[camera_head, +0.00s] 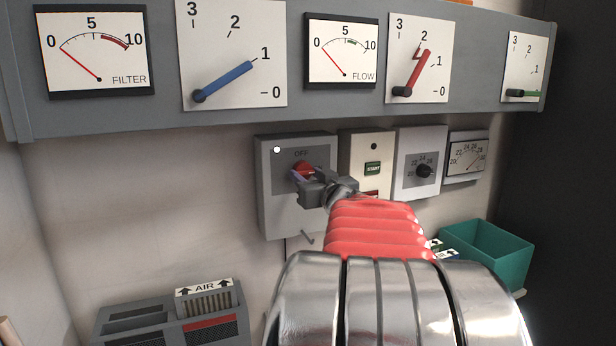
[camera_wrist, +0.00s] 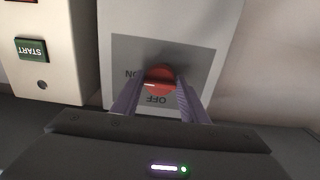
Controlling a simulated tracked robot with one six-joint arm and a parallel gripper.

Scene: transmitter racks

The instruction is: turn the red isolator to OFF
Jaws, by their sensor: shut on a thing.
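The red isolator knob (camera_head: 303,169) sits on a grey wall box (camera_head: 280,207), with the word OFF above it in the head view. In the wrist view the picture is upside down; the red knob (camera_wrist: 159,78) lies between the two fingers, with OFF below it and ON to its left. My gripper (camera_head: 312,181) is at the box front, shut on the knob, and also shows in the wrist view (camera_wrist: 159,90). The fingers and gripper body hide part of the knob, so its exact pointing direction is hard to tell.
A START button panel (camera_head: 355,153) and a dial box (camera_head: 419,178) stand right of the isolator. Gauges and levers line the grey panel (camera_head: 300,99) above. An AIR unit (camera_head: 165,325) is lower left, a teal bin (camera_head: 487,255) lower right.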

